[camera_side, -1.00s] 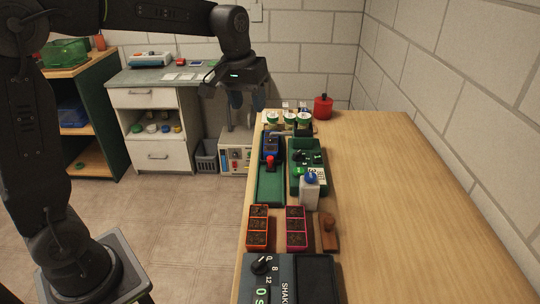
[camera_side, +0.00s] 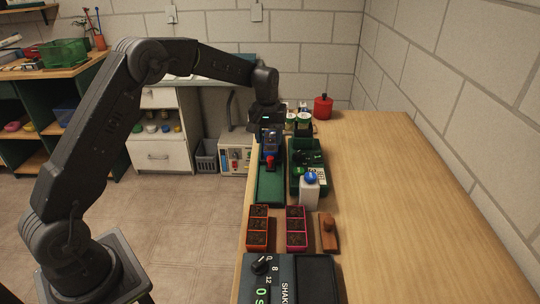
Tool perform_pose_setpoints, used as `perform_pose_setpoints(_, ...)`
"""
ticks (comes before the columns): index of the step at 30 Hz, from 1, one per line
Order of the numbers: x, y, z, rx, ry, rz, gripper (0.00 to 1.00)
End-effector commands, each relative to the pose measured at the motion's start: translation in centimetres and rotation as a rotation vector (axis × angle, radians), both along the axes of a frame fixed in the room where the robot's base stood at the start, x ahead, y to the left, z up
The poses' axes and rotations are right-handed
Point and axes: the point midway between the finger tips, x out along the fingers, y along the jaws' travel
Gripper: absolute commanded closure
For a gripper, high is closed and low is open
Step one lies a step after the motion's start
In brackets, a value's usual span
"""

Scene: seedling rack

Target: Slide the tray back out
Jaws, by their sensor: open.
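A long, narrow green tray (camera_side: 270,187) lies along the left side of the wooden bench. A blue object (camera_side: 270,145) with a red knob (camera_side: 270,161) stands at its far end. My gripper (camera_side: 268,140) is open, pointing down over that far end. Its fingertips overlap the blue object in the picture, so I cannot tell whether they touch it. Two small soil-filled trays, one orange (camera_side: 257,240) and one pink (camera_side: 296,240), sit side by side in front of the green tray.
A green bin (camera_side: 294,182) of small parts and a white bottle with a blue cap (camera_side: 309,190) stand right of the green tray. White-lidded jars (camera_side: 303,118) and a red container (camera_side: 323,107) stand behind. A shaker (camera_side: 262,284) is in front. The bench's right side is clear.

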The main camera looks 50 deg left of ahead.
Motion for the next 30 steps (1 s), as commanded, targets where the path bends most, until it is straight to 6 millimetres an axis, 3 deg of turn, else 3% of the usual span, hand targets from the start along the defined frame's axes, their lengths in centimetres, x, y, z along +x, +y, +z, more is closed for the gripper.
perform_pose_setpoints(6, 0.0, -0.2, -4.2, -0.001, 0.003, -0.001, 0.52)
perform_pose_setpoints(12, 0.1, -0.3, -6.2, -0.001, 0.001, -0.001, 0.52)
perform_pose_setpoints(23, 0.1, -0.3, -6.7, 0.0, 0.0, -0.001, 0.52)
perform_pose_setpoints(30, 0.1, -0.3, -6.6, 0.0, 0.0, -0.001, 0.74)
